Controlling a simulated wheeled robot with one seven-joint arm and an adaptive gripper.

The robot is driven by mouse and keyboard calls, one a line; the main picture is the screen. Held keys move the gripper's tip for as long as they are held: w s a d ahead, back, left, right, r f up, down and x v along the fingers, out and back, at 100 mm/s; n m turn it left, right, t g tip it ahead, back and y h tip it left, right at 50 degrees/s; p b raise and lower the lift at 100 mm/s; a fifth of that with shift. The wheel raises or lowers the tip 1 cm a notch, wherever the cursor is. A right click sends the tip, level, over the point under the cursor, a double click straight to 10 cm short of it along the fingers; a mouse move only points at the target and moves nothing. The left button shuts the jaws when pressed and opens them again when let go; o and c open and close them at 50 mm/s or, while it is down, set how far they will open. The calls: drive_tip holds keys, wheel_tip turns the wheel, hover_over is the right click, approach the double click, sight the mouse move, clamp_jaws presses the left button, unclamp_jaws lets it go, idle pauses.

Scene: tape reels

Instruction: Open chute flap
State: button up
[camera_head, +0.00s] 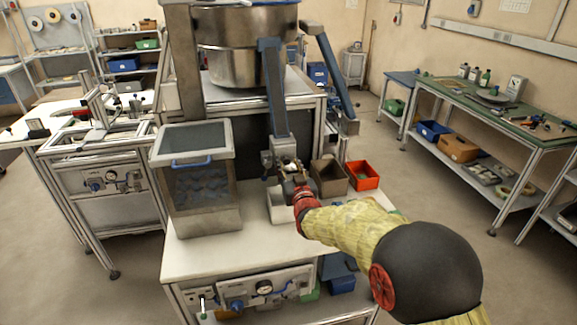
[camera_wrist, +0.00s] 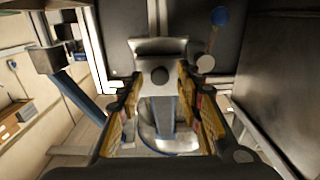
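A blue chute (camera_head: 272,90) slopes down from the steel bowl to a grey metal housing (camera_head: 284,150) on the white bench. My gripper (camera_head: 291,172) is close in front of this housing, at the chute's lower end. In the wrist view my gripper (camera_wrist: 160,88) has its two yellow-and-black fingers apart. The blue chute (camera_wrist: 158,112) shows between the fingers. The flap is mostly hidden in the head view.
A lidded bin with a blue handle (camera_head: 192,161) stands left of my gripper. A brown box (camera_head: 328,178) and an orange-red box (camera_head: 363,176) stand close on the right. The bench front (camera_head: 210,255) is clear.

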drive_tip(key=shift+c, duration=1.2)
clamp_jaws()
